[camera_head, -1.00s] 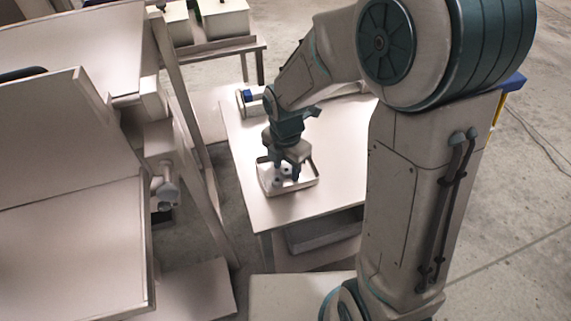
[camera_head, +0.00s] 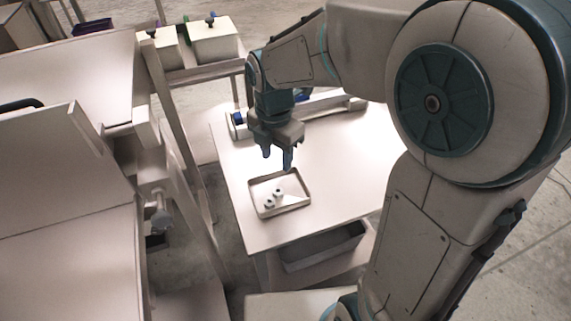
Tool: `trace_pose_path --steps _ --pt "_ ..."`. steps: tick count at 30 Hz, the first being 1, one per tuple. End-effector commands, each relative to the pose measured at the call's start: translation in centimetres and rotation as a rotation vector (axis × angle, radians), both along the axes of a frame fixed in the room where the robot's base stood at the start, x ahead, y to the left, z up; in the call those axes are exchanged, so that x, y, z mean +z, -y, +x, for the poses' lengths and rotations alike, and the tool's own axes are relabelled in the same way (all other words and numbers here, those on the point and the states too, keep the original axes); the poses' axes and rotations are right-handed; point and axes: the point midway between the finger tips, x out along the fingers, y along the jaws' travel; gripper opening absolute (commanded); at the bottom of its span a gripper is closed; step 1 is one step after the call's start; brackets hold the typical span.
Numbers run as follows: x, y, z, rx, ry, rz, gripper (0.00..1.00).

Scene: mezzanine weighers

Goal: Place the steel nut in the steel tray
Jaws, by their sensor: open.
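The steel tray (camera_head: 304,200) is a shallow rectangular tray with a thin rim, lying on the pale table. Small pale metal pieces with dark openings (camera_head: 277,192) sit inside it toward its middle and left; they look like nuts, but they are too small to tell which is the steel nut. My gripper (camera_head: 277,163) is above and behind the tray, fingers pointing down. It is open and empty, apart from the pieces in the tray.
A pale bar-like fixture with a blue part (camera_head: 238,119) lies at the table's back. A grey bin (camera_head: 322,248) sits on the shelf below. Two pale boxes (camera_head: 212,40) stand on a rack at the back. Large pale panels fill the left. The table's right side is clear.

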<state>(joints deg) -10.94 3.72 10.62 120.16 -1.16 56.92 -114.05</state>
Motion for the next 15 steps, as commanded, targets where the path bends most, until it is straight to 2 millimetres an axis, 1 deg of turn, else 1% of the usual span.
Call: trace_pose_path --steps 5,8,11,15 --pt "0.3 0.3 -0.1 -0.033 0.005 0.000 0.44" --pt "0.7 1.2 -0.5 -0.152 0.018 0.000 0.44" --pt "1.3 2.7 -1.4 -0.369 0.041 0.004 0.44" --pt "2.1 5.3 -3.0 -0.747 0.077 0.021 0.44"
